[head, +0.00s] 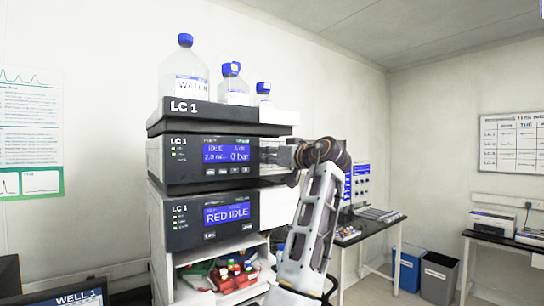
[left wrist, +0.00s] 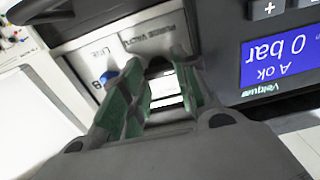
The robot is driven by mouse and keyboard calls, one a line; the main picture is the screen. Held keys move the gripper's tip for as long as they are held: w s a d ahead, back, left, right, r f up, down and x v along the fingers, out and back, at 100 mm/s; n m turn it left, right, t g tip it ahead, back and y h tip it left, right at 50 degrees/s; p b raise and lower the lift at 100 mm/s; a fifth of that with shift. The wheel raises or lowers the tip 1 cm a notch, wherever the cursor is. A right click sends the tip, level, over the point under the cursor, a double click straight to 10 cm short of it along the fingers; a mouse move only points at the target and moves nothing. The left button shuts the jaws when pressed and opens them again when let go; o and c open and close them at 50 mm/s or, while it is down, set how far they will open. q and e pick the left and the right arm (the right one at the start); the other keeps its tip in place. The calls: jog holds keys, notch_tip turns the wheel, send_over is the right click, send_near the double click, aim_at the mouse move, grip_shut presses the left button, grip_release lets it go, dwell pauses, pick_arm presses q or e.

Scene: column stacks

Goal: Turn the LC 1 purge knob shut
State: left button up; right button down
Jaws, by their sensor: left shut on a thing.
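The LC 1 pump (head: 210,163) is the upper dark module of the stack in the head view. Its screen reads IDLE and 0 bar. My left gripper (head: 284,156) is at the silver panel right of that screen. In the left wrist view, my left gripper (left wrist: 160,80) has its green-padded fingers at this panel, under upside-down lettering. It is shut on a dark rounded part, which seems to be the purge knob (left wrist: 159,66), mostly hidden by the fingers. A small blue fitting (left wrist: 109,77) is just left of the fingers. My right gripper is not in view.
A second LC 1 module (head: 205,218) sits below the pump, with bottles (head: 185,72) on the top tray. A side table (head: 362,231) and bins (head: 438,277) stand to the right.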

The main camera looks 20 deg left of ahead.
pick_arm(q)
jog(key=shift+m+p, duration=0.4)
jog(key=shift+m, duration=0.6)
jog(key=m+p, duration=0.1)
jog(key=m, duration=0.2)
jog(key=m+p, duration=0.2)
jog(key=m, duration=0.2)
jog(key=shift+w+m, duration=0.1)
jog(key=shift+m, duration=0.3)
jog(key=m+p, duration=0.1)
jog(key=m, duration=0.3)
jog(key=shift+d, duration=0.1)
jog(key=shift+f+m+p, duration=0.15)
jog(key=shift+m+p, duration=0.7)
jog(key=shift+m, duration=1.15)
